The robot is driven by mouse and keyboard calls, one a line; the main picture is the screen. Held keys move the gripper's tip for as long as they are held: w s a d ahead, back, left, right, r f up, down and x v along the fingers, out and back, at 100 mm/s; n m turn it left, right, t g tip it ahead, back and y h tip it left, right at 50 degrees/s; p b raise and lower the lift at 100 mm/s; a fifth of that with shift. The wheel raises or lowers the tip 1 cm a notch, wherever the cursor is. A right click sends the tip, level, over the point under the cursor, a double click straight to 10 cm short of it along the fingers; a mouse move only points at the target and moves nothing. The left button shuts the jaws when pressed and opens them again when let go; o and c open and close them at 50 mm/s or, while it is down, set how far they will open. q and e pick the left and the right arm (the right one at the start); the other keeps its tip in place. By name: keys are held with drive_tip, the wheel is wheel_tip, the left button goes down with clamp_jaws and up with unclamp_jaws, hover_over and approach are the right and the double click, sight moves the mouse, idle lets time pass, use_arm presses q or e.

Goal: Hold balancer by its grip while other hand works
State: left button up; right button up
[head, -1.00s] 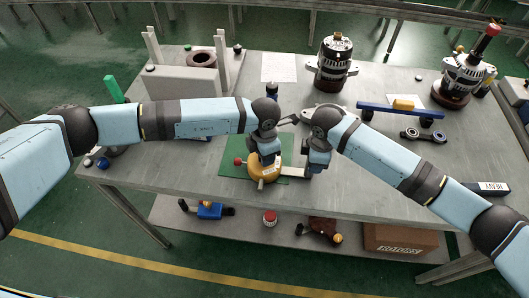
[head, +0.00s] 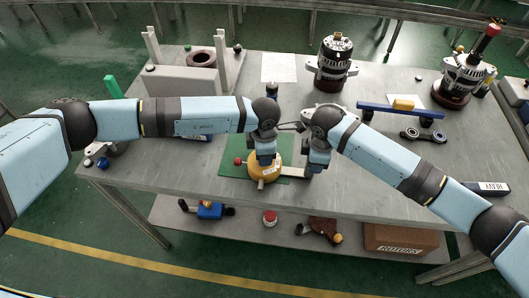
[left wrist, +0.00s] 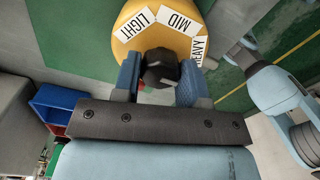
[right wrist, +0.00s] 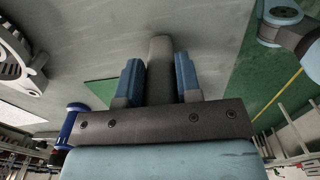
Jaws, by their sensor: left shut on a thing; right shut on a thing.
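The balancer is a yellow round body (head: 258,172) on a green mat (head: 284,172). In the left wrist view its yellow face (left wrist: 190,45) bears labels LIGHT, MID and HEAVY. A red ball (head: 238,161) sticks out at its left. My left gripper (head: 265,160) is over the balancer; in the left wrist view its fingers (left wrist: 160,85) are shut on a dark grip (left wrist: 160,62). A pale bar (head: 293,171) runs from the balancer towards my right gripper (head: 314,170). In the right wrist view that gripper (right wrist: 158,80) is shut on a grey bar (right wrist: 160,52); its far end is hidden.
Alternators (head: 334,62) (head: 466,75) stand at the back. A grey fixture (head: 185,83) is at the back left. A lower shelf (head: 180,232) holds several parts.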

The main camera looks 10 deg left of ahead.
use_arm(q)
drive_tip(key=o, duration=0.9)
drive_tip(key=shift+o, duration=0.2)
drive_tip(key=shift+r, duration=0.1)
wheel_tip(320, 180, up, 12)
